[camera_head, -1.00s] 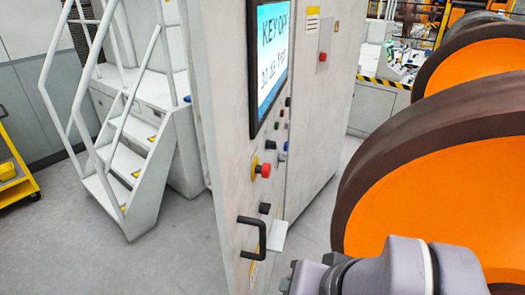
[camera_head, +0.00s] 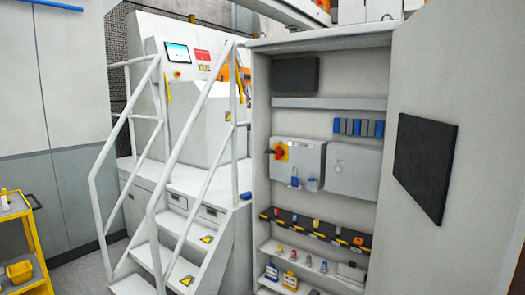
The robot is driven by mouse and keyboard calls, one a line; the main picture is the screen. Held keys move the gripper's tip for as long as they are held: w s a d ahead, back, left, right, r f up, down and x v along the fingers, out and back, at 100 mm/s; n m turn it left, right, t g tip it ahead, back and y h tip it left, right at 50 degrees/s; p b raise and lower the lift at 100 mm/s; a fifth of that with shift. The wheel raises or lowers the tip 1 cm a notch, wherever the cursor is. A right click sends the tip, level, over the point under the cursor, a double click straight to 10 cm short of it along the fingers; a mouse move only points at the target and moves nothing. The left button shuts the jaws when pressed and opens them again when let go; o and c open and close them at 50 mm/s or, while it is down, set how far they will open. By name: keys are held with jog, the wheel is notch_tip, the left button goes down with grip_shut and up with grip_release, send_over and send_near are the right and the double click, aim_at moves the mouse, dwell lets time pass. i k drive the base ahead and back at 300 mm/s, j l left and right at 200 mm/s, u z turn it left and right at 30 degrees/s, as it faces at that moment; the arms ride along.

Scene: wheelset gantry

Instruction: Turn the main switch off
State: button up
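The main switch (camera_head: 280,152) is a red rotary handle on a yellow plate. It sits on the left part of a grey box (camera_head: 309,160) inside an open cabinet (camera_head: 261,120). The handle appears to point sideways to the left, but it is small and its exact setting is hard to read. A blue padlock-like piece (camera_head: 295,182) is at the box's lower edge, below the switch. My gripper is not in view.
The cabinet door (camera_head: 470,120) stands open on the right, with a dark panel on its inner face. Shelves below the switch hold padlocks and tags (camera_head: 290,281). White stairs with railings (camera_head: 160,250) stand at left, close to the cabinet. A yellow cart (camera_head: 22,240) is far left.

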aim_at(280, 153)
jog(key=i+j+z, duration=0.2)
jog(key=i+j, duration=0.85)
jog(key=j, duration=0.1)
